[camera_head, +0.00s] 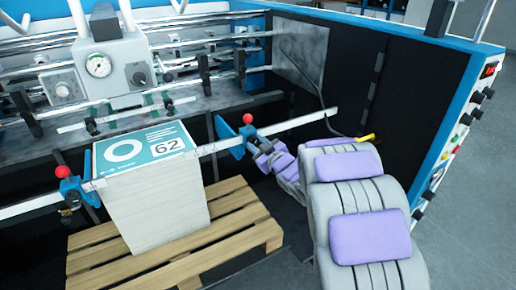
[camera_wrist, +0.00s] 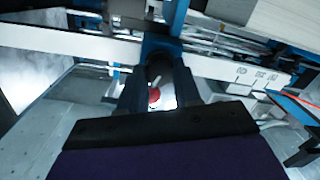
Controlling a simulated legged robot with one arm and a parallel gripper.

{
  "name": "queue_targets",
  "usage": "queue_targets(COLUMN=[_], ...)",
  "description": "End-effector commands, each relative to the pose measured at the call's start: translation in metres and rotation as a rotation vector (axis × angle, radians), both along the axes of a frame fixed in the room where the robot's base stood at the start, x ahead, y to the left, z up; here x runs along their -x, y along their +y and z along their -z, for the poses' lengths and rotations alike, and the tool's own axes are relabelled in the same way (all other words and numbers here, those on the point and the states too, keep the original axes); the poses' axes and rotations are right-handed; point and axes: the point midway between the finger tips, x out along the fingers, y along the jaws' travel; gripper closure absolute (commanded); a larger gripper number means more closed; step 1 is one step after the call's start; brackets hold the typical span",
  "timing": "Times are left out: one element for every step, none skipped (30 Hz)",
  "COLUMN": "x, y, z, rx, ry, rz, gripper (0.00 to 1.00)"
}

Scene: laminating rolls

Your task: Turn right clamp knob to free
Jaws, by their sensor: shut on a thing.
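The right clamp (camera_head: 231,138) is a blue block on the long pale ruled bar, just right of the paper stack. A red ball (camera_head: 247,118) stands on top of it. My gripper (camera_head: 250,142) reaches the clamp from the right, below the red ball. In the wrist view the two dark fingers of my gripper (camera_wrist: 158,88) close around the clamp's knob, which they largely hide. The red ball also shows between the fingers in the wrist view (camera_wrist: 154,96). The left clamp (camera_head: 73,188), also blue with a red ball, sits at the bar's left part.
A paper stack (camera_head: 155,205) with a teal label marked 62 stands on a wooden pallet (camera_head: 255,228). A dark machine wall (camera_head: 400,100) with a blue edge stands right of my arm. Rollers and a gauge (camera_head: 98,66) lie behind.

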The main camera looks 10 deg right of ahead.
Motion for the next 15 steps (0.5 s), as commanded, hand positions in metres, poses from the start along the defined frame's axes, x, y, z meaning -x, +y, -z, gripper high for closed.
queue_targets(x=[0.0007, 0.0007, 0.0007, 0.0008, 0.0008, 0.0008, 0.0009, 0.0009, 0.0009, 0.0008, 0.0009, 0.0009, 0.0009, 0.0009, 0.0008], y=[0.0009, 0.0008, 0.001, 0.0013, 0.0012, 0.0011, 0.0012, 0.0012, 0.0011, 0.001, 0.0012, 0.0013, 0.0013, 0.0013, 0.0013], z=[0.0052, 0.0048, 0.0047, 0.0047, 0.0043, 0.004, 0.004, 0.0038, 0.0034, 0.0034, 0.0034, 0.0034, 0.0033, 0.0032, 0.0032], rx=[0.044, 0.068, 0.099, 0.124, 0.145, 0.174, 0.195, 0.214, 0.238, 0.255, 0.271, 0.29, 0.303, 0.316, 0.33], ry=[-0.006, -0.015, -0.025, -0.033, -0.041, -0.05, -0.057, -0.063, -0.071, -0.077, -0.082, -0.088, -0.092, -0.096, -0.101], rz=[-0.003, -0.003, -0.003, -0.003, -0.003, -0.002, -0.003, -0.003, -0.001, -0.001, -0.002, -0.002, -0.002, -0.002, -0.002], gripper=[0.98, 0.98, 0.98, 0.98, 0.98, 0.98, 0.98, 0.98, 0.98, 0.98, 0.98, 0.98, 0.98, 0.98, 0.98])
